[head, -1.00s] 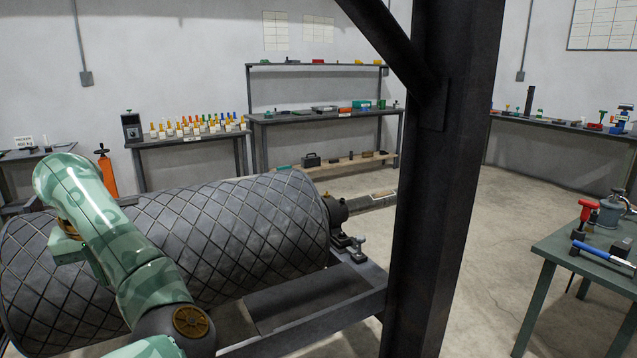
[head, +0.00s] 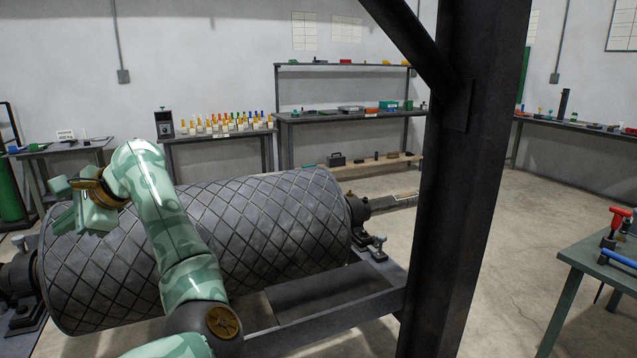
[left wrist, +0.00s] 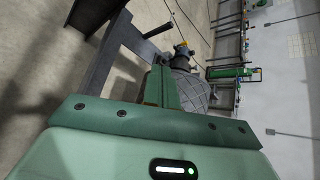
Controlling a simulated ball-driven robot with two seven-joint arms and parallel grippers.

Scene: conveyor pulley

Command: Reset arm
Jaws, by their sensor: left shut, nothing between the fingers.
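My left arm comes up from the bottom of the head view, bends at the top and ends in my left gripper (head: 62,205), in front of the left end of the pulley. The gripper is shut and empty. The conveyor pulley (head: 255,225) is a large dark drum with a diamond-grooved covering, lying across a dark steel frame (head: 330,310). In the left wrist view the closed fingers (left wrist: 161,88) stand in the middle, with part of the pulley (left wrist: 190,90) behind them. I cannot tell whether the gripper touches the drum. My right gripper is not in view.
A thick dark steel post (head: 468,180) with a slanted brace stands right of the pulley. A green table (head: 600,270) with tools is at the right. Benches with bottles (head: 225,124) and parts line the back wall. The concrete floor (head: 500,290) between post and table is clear.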

